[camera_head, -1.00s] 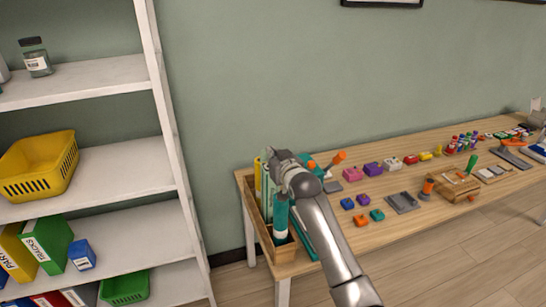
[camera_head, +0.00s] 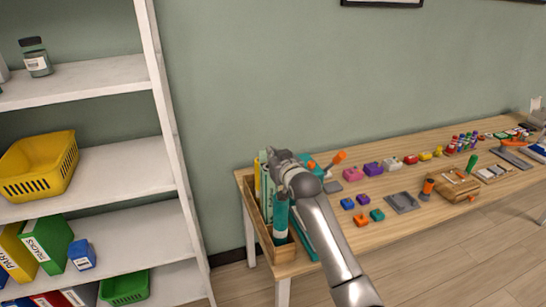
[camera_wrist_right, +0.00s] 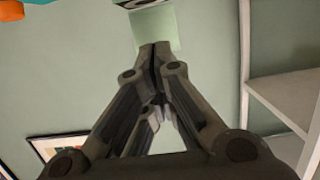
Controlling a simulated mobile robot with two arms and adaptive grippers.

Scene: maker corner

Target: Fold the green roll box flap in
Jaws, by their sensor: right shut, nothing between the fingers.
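The green roll box (camera_head: 266,190) is pale green and stands upright in the wooden tray at the table's left end, partly hidden by my right arm. Its pale green flap (camera_wrist_right: 160,30) shows in the right wrist view, just beyond the fingertips. My right gripper (camera_head: 268,154) is at the top of the box. In the right wrist view the fingers (camera_wrist_right: 154,48) are shut with nothing between them, and their tips overlap the flap's lower edge. I cannot tell whether they touch it. My left gripper is not in view.
The wooden tray (camera_head: 286,252) also holds a yellow box (camera_head: 257,180) and a teal roll (camera_head: 281,220). Small coloured blocks and tools lie along the table (camera_head: 340,220) to the right. A white shelf (camera_head: 125,165) stands left of the table.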

